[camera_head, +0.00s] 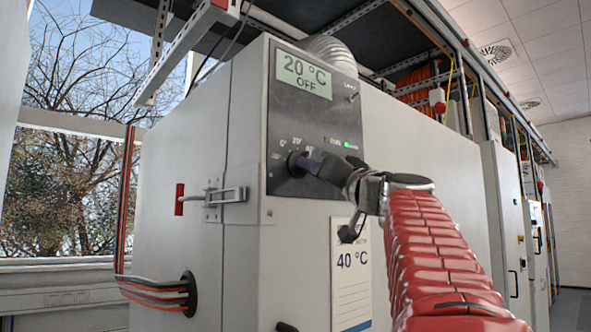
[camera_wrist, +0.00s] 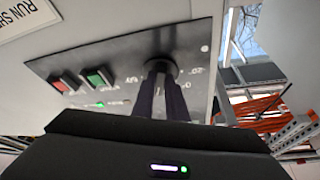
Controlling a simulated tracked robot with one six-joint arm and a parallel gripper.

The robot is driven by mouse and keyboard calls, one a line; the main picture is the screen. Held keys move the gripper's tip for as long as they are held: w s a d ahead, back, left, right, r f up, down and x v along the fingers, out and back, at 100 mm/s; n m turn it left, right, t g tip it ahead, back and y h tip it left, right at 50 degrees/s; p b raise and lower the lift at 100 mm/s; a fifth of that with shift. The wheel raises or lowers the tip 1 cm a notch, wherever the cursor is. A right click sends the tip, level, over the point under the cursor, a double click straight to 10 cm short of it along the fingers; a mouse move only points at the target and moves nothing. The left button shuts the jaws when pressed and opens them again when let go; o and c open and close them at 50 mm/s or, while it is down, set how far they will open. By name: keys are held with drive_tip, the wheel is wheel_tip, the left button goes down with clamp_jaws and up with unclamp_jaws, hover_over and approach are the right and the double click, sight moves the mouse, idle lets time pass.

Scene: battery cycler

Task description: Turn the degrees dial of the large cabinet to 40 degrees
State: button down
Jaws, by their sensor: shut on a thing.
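The large pale grey cabinet (camera_head: 190,190) has a dark control panel (camera_head: 312,115) on its front. The display (camera_head: 304,75) at the top of the panel reads 20 °C and OFF. The dark round degrees dial (camera_head: 293,161) is at the panel's lower left, with small printed numbers around it. My gripper (camera_head: 303,163) reaches it from the right and is shut on it. In the wrist view my two dark fingers (camera_wrist: 162,92) close around the dial (camera_wrist: 160,66). The fingers partly hide the dial, so I cannot read its pointer.
A red button (camera_wrist: 65,82) and a green button (camera_wrist: 99,77) sit on the panel beside the dial. A card (camera_head: 351,268) below the panel shows 40 °C. A door latch (camera_head: 222,196) and a cable bundle (camera_head: 160,293) are at left.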

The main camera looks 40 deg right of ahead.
drive_tip(key=shift+a+r+m+g+h, duration=0.15)
drive_tip(key=shift+m+h, duration=0.25)
drive_tip(key=shift+m, duration=0.7)
drive_tip(key=shift+d+f+m+g+h, duration=0.1)
drive_tip(key=shift+m+g+h, duration=0.25)
drive_tip(key=shift+m, duration=0.75)
drive_tip(key=shift+m+h, duration=0.25)
drive_tip(key=shift+m, duration=0.15)
drive_tip(key=c, duration=1.8)
unclamp_jaws()
drive_tip(key=shift+a, duration=0.1)
drive_tip(key=shift+o, duration=0.2)
